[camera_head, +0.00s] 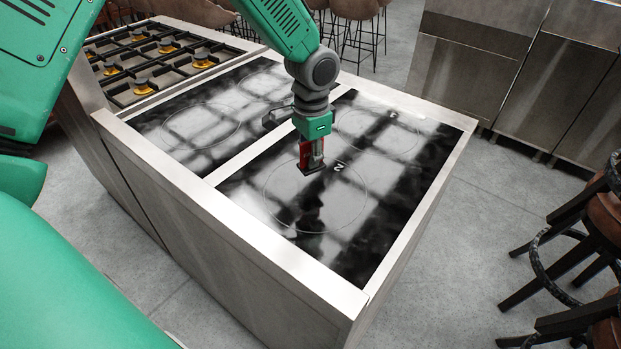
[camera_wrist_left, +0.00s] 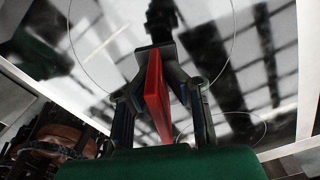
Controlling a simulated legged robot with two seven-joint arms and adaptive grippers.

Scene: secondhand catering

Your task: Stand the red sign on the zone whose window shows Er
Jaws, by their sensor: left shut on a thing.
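The red sign (camera_head: 304,155) hangs in my left gripper (camera_head: 313,152), low over the front zone (camera_head: 264,196) of the right glass hob; I cannot tell whether it touches the glass. In the left wrist view the sign (camera_wrist_left: 155,92) is a thin red plate between the two fingers of the left gripper (camera_wrist_left: 160,100), with a dark foot at its far end. A window by the front zone shows 2 (camera_head: 338,167). The mark by the rear zone (camera_head: 391,114) is too small to read surely. No right gripper shows.
The left glass hob (camera_head: 160,126) has two ringed zones; no lit window is readable there. A gas hob with yellow burners (camera_head: 143,86) stands beyond it. The steel frame (camera_head: 284,252) edges the glass. Stools (camera_head: 590,235) stand at the right. The glass is otherwise clear, with strong reflections.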

